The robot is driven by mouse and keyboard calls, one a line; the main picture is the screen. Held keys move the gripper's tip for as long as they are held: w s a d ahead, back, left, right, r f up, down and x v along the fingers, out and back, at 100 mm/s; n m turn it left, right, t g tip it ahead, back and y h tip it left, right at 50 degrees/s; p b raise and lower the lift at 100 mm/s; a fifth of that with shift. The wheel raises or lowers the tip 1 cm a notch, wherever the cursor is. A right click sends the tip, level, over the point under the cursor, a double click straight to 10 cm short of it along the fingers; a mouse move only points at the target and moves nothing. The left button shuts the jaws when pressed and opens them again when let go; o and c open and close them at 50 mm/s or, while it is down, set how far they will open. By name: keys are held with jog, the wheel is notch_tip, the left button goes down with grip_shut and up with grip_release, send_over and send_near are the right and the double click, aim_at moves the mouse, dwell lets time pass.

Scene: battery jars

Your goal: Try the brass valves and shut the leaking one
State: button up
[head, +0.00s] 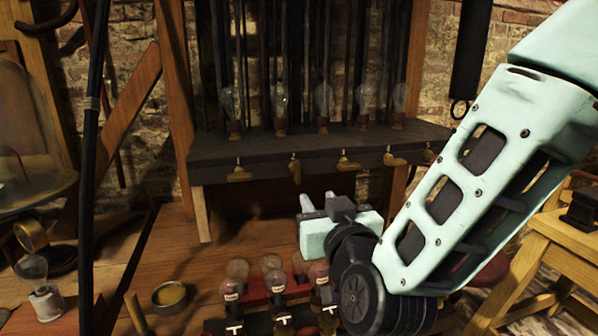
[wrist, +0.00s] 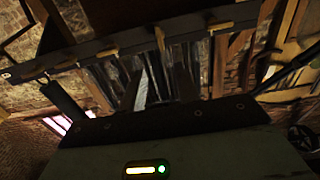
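Several brass valves hang in a row along the front of a dark shelf (head: 215,152). No leak can be made out.
Glass bulb-shaped jars (head: 323,100) stand on the shelf. Below, a red rack (head: 258,298) holds labelled bulbs and white-marked handles. A round brass dish (head: 170,297) sits left on the wooden bench (head: 165,245). A dark vertical pole (head: 93,150) stands left, a wooden stool (head: 560,230) right.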

aim_at(298, 172)
jog(key=p+x, duration=0.3)
jog(key=x, duration=1.1)
jog(key=shift+w, duration=0.1)
grip_shut()
